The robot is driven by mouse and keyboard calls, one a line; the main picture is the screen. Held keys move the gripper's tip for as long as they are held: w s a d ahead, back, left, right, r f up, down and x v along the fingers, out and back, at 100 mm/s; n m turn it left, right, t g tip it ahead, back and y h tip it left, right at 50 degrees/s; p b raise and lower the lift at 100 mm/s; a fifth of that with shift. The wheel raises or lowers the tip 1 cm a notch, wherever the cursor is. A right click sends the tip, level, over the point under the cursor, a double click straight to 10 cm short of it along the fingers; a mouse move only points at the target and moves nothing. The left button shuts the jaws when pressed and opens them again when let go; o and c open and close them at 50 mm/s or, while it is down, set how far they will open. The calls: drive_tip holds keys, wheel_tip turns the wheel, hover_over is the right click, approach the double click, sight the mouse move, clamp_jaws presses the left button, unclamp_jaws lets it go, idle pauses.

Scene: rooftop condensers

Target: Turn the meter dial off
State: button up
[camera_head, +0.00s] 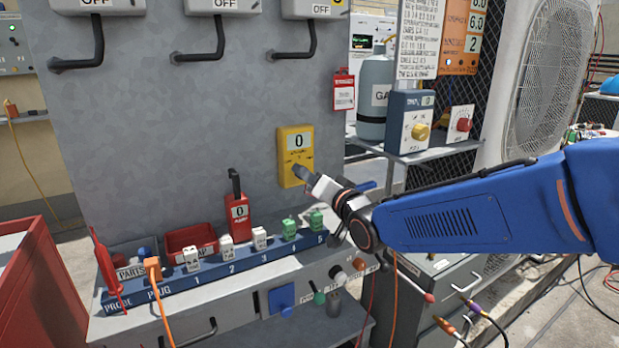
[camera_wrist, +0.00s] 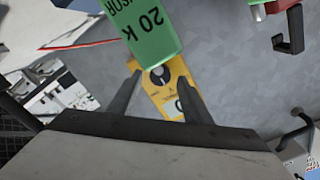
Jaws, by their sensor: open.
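The yellow meter (camera_head: 288,152) is on the grey panel, and its display reads 0 in the head view. My gripper (camera_head: 303,174) is in front of its lower part and hides the dial there. In the wrist view the meter (camera_wrist: 173,99) appears tilted, with its round black dial (camera_wrist: 160,76) between my gripper's fingertips (camera_wrist: 158,80). The fingers are apart and empty. I cannot tell whether they touch the dial, or read its setting.
A green sensor block (camera_wrist: 151,32) marked 20 K looms close in the wrist view. Below the meter, a blue strip (camera_head: 215,273) holds white and green blocks. Levers (camera_head: 222,42) marked OFF are above. A shelf (camera_head: 425,153) with knobbed boxes is right.

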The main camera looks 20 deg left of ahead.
drive_tip(key=shift+w+a, duration=0.1)
drive_tip(key=shift+a, duration=0.05)
drive_tip(key=c, duration=1.1)
drive_tip(key=shift+o, duration=0.2)
drive_tip(key=shift+n, duration=4.4)
